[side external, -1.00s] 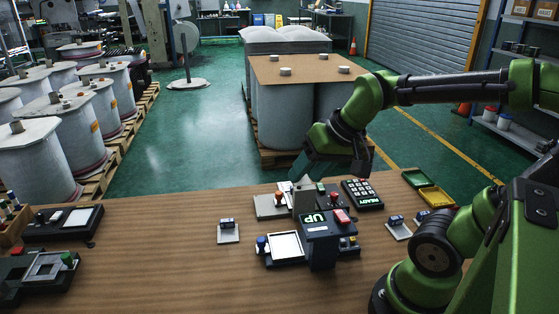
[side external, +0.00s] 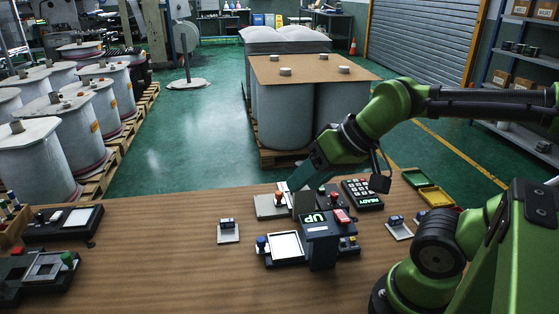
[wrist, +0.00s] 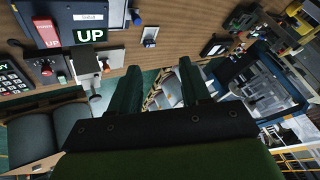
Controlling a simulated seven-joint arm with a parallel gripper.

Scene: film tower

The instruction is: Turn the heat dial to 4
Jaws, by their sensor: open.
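My gripper (side external: 298,184) is above the far edge of the wooden bench, behind the black box with the UP display (side external: 314,218). In the wrist view its two dark green fingers (wrist: 160,66) are apart with nothing between them. The box also shows in the wrist view (wrist: 88,20), up and left of the fingers. A pale unit with a red knob (side external: 278,198) stands by the fingertips in the side view. I cannot make out a heat dial or its numbers; the box and gripper partly hide the controls behind.
A READY keypad (side external: 362,195) lies right of the box. Small plates with dark switches (side external: 228,233) (side external: 399,228) flank it. Yellow and green trays (side external: 430,188) are at the far right. The bench (side external: 160,250) left of the box is mostly clear. Large drums stand beyond the bench.

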